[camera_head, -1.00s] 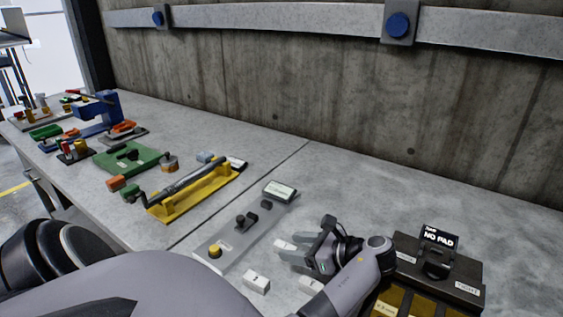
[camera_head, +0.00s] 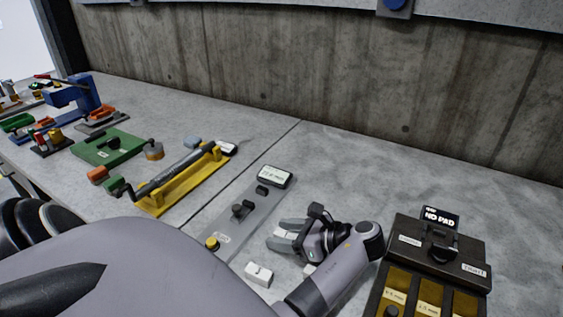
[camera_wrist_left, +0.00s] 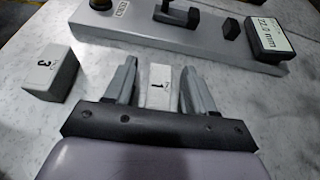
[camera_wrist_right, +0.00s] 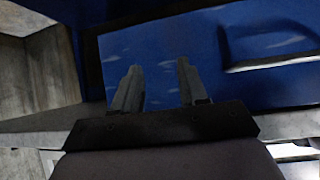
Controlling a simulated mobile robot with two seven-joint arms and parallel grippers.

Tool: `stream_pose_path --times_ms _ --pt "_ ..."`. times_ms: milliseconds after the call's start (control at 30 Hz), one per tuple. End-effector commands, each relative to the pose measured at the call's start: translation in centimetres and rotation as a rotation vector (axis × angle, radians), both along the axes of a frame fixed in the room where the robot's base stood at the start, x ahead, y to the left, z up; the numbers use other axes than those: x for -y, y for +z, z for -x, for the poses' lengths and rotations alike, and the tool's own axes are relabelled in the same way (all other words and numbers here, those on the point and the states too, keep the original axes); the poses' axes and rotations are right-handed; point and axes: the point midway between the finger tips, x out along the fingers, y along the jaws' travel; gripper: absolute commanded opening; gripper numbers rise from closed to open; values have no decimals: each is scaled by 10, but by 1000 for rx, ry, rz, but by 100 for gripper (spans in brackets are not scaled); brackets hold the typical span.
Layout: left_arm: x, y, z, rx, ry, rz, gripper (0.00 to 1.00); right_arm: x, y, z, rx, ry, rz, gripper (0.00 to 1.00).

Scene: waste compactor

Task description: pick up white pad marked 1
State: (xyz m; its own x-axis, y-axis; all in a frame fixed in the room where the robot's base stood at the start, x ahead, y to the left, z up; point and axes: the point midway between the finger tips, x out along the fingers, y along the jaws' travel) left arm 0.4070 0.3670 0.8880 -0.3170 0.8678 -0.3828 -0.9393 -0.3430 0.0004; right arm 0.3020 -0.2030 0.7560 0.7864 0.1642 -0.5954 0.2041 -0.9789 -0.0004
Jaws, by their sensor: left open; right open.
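The white pad marked 1 (camera_wrist_left: 159,90) lies on the bench in the left wrist view, between the two fingers of my left gripper (camera_wrist_left: 158,80). The gripper is open, with a gap visible on each side of the pad. In the head view my left gripper (camera_head: 284,235) is low over the bench and hides most or all of this pad. A white pad marked 3 (camera_wrist_left: 48,72) lies to the left of the gripper; it also shows in the head view (camera_head: 258,274). My right gripper (camera_wrist_right: 157,85) is open and empty, in the right wrist view only.
A grey gauge plate (camera_head: 208,226) with a display (camera_head: 275,176) lies just beyond the left gripper. A dark box with yellow slots (camera_head: 437,257) and a "NO PAD" sign (camera_head: 440,216) stands to the right. A yellow fixture (camera_head: 180,184) is at left. A blue surface (camera_wrist_right: 160,50) faces the right gripper.

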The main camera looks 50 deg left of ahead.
Motion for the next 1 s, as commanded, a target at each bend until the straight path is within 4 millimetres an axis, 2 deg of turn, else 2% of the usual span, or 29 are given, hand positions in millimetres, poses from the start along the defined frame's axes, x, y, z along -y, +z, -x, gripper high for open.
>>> stream_pose_path --times_ms 300,367,400,467,500,833,1000 --pt "1 -1 1 0 0 0 55 0 0 0 0 0 0 43" --pt "1 -1 1 0 0 0 38 0 0 0 0 1 1 43" --pt "1 -1 1 0 0 0 25 0 0 0 0 1 1 43" --pt "1 -1 1 0 0 0 6 0 0 0 0 1 1 43" --pt "1 -1 1 0 0 0 0 0 0 0 0 1 1 43" --pt "1 1 1 0 0 0 0 0 0 0 0 1 1 43" --pt "1 12 0 3 -1 -1 0 0 -1 0 0 1 1 43"
